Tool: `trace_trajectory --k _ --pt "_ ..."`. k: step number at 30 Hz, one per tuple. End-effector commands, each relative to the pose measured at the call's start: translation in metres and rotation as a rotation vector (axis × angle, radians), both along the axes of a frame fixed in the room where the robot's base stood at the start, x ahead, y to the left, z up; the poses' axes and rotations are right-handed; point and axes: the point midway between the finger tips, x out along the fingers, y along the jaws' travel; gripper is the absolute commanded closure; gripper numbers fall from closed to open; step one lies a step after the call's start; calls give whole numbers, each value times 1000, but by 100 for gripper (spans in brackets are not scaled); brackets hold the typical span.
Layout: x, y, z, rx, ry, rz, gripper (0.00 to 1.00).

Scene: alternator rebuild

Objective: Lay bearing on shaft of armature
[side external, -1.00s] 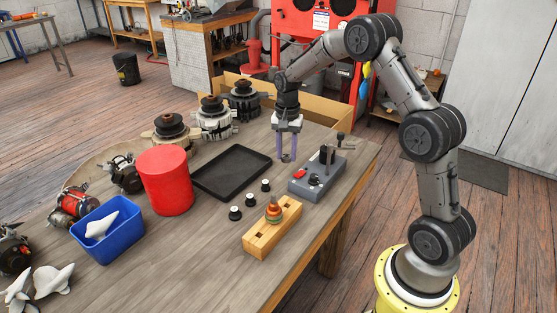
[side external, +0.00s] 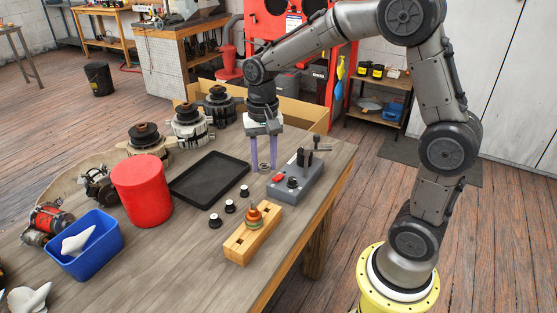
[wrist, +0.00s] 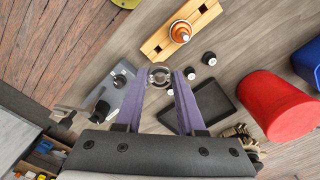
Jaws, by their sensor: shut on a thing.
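The armature (side external: 254,215), with its copper and orange top, stands upright in a wooden block (side external: 240,250). In the wrist view the armature (wrist: 181,31) is near the top centre, its shaft pointing toward the camera. My gripper (side external: 264,168) has purple fingers pointing down, above the table behind the armature and left of the grey switch box. In the wrist view my gripper (wrist: 160,77) is shut on a shiny metal ring, the bearing (wrist: 160,71), at its fingertips. The bearing is apart from the armature. It is too small to make out clearly in the side view.
The grey box (side external: 297,182) with levers stands right of my gripper. A black tray (side external: 188,201), several small black-and-white knobs (side external: 229,206), a red cylinder (side external: 142,190) and a blue bin (side external: 110,252) are to the left. Alternator parts (side external: 190,128) line the back.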

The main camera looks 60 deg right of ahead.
Motion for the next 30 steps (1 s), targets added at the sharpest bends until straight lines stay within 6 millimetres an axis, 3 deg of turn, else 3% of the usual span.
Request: trace_trajectory --k 3,8,30 --pt "2 32 16 -1 -2 94 100" --pt "2 52 23 -1 1 149 100" --pt "2 54 -24 0 1 154 100"
